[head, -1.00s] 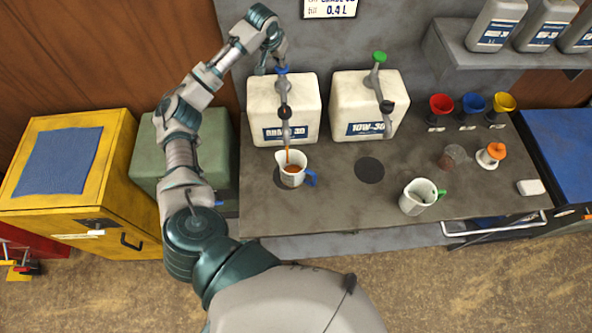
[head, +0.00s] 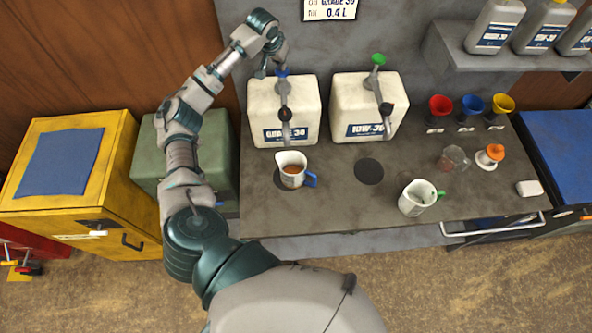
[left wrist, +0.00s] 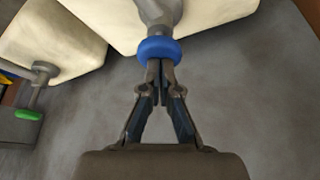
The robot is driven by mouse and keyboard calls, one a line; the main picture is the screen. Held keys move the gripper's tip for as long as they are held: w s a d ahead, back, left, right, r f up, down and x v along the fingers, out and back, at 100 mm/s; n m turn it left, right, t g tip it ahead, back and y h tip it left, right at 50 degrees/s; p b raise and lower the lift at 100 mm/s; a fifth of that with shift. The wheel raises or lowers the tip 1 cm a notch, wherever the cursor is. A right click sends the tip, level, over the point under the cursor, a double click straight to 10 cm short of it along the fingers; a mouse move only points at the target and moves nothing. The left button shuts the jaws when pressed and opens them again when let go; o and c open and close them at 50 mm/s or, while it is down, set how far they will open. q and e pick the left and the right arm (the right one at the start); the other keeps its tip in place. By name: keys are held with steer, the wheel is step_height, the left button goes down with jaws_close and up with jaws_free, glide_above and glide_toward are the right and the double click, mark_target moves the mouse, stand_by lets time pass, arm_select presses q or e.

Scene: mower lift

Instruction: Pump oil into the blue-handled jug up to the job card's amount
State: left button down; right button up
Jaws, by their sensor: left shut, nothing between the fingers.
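The blue-handled jug (head: 292,169) stands upright on the bench under the spout (head: 285,114) of the GRADE 30 container (head: 264,108). Brown oil shows inside it; I cannot read its level. The pump head has a blue collar (left wrist: 158,50). My left gripper (left wrist: 160,70) is shut and empty, its fingertips at the blue collar; I cannot tell whether they touch. In the head view the left gripper (head: 271,69) is just above the container, partly hidden by its wrist. The job card (head: 330,9) on the wall reads GRADE 30, 0.4 L. My right gripper is out of view.
A 10W-30 container (head: 362,115) with a green-topped pump stands to the right, a dark round mat (head: 369,171) before it. Red, blue and yellow funnels (head: 473,104) stand at the back right.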

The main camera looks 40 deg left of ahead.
arm_select(q)
steer(key=shift+r, duration=2.55)
steer(key=shift+f, duration=0.2)
steer(key=shift+f+b, duration=0.3)
steer(key=shift+f, duration=2.75)
steer(key=shift+r+p, duration=0.5)
steer(key=shift+r, duration=2.75)
steer(key=shift+f, duration=0.2)
